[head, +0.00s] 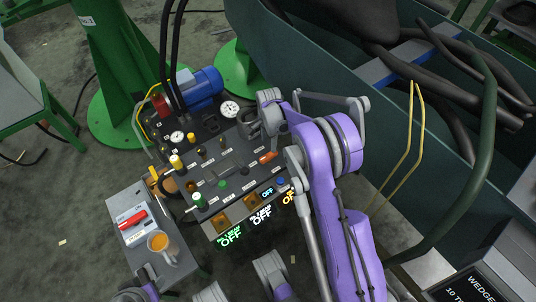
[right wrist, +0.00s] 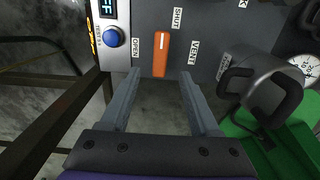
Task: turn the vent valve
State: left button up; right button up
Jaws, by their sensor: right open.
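The vent valve is an orange handle (head: 267,157) at the right side of the grey control panel (head: 232,186). In the right wrist view the orange handle (right wrist: 161,53) is upright in the picture, with OPEN, SHUT and VENT labels around it; its tip points towards SHUT. My right gripper (right wrist: 160,75) is open and empty. Its two grey fingers lie to either side of the handle's line, with the fingertips just below it in the picture. I see no contact with the handle. In the head view my purple right arm hides the fingers. My left gripper is not distinguishable.
A blue button (right wrist: 112,37) sits left of the handle. A dark clamp-like part (right wrist: 262,90) stands close to the right finger, and a white gauge (right wrist: 303,66) is beyond it.

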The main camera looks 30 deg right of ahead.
aim_at(269, 155)
notch_tip(269, 155, down, 8)
jog(key=shift+f+b, duration=0.2)
jog(key=shift+b, duration=0.8)
grip_shut()
